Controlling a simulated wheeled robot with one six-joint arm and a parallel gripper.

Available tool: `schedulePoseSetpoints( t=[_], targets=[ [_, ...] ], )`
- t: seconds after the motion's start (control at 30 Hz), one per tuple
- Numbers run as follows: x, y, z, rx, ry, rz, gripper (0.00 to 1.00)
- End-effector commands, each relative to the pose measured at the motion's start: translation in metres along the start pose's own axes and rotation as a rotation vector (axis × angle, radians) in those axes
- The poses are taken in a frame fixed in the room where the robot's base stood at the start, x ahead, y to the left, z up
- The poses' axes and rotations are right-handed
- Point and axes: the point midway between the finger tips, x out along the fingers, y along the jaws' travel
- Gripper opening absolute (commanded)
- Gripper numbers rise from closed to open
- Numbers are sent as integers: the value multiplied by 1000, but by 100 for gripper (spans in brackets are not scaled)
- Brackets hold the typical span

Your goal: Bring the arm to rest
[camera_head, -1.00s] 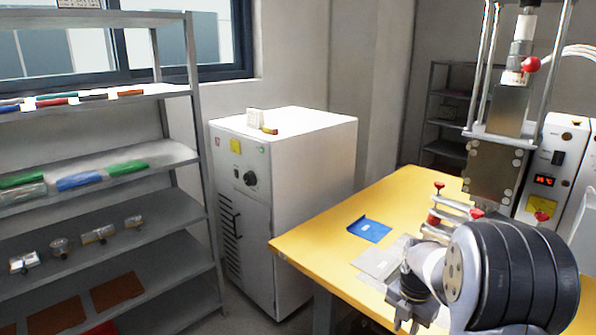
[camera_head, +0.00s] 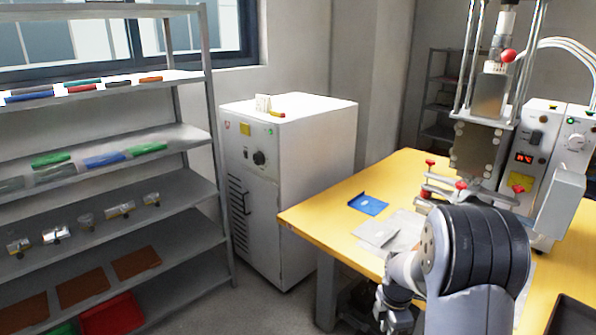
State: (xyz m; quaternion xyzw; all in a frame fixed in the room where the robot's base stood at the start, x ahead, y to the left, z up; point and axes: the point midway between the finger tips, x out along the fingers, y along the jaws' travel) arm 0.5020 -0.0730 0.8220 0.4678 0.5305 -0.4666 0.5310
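My gripper (camera_head: 398,318) hangs at the bottom of the head view, in front of the yellow table's near edge, pointing down. Its fingertips are small and partly cut off by the frame edge, so I cannot tell whether it is open or shut. My arm is folded, with its large dark-ribbed joint covering part of the table behind it. No held object shows.
A grey shelf (camera_head: 185,135) stands at far left. Floor shows between shelf and table.

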Motion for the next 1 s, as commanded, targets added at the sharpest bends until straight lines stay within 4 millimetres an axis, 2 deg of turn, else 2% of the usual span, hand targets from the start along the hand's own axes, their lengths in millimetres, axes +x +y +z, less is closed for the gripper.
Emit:
schedulePoseSetpoints(
  t=[0.4,0.83,1.0],
  targets=[
    [16,-2,-9,183,0,-1,25],
    [16,-2,-10,190,1,0,25],
    [10,-4,-21,181,9,1,25]
  ],
)
